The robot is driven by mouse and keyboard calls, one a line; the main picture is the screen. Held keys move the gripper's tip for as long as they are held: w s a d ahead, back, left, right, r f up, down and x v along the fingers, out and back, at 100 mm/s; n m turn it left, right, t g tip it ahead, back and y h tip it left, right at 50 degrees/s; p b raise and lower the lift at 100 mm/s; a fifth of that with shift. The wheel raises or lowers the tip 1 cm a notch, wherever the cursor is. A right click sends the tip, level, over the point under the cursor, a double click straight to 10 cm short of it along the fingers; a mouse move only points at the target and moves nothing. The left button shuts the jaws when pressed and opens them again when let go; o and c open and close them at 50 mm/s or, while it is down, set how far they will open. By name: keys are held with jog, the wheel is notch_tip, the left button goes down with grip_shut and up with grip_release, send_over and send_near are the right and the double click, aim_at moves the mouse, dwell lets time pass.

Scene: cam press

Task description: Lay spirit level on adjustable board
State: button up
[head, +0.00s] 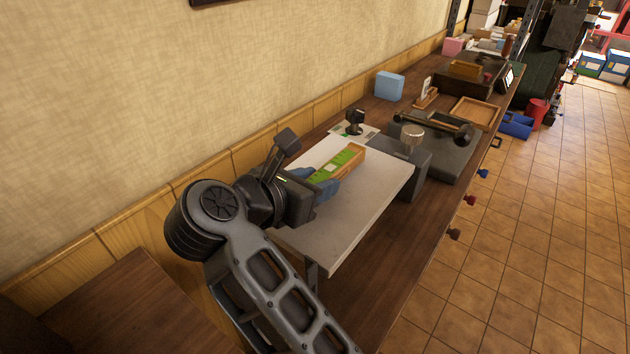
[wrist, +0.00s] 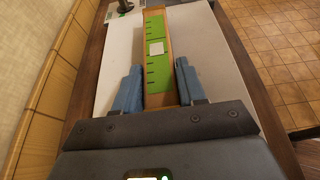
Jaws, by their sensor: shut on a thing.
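The spirit level is a wooden bar with a green marked face (head: 338,165). It lies over the pale adjustable board (head: 372,200), along its length. In the wrist view the spirit level (wrist: 156,50) runs away from me, with a small white square on its green face. My gripper (head: 318,188) is shut on its near end, with a blue finger on each side (wrist: 160,92). The board (wrist: 205,50) shows on both sides of the level. I cannot tell whether the level's underside touches the board.
A grey block with a round metal knob (head: 412,138) stands at the board's far end. A small black device (head: 354,120) stands by the far left corner. A blue box (head: 389,85) and a wooden tray (head: 475,112) are farther along the bench. The board's right side is bare.

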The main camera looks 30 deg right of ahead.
jog(key=shift+f+b, duration=0.4)
jog(key=shift+f, duration=0.05)
jog(key=o, duration=1.2)
jog(key=shift+v, duration=3.95)
jog(key=shift+w+r, duration=0.1)
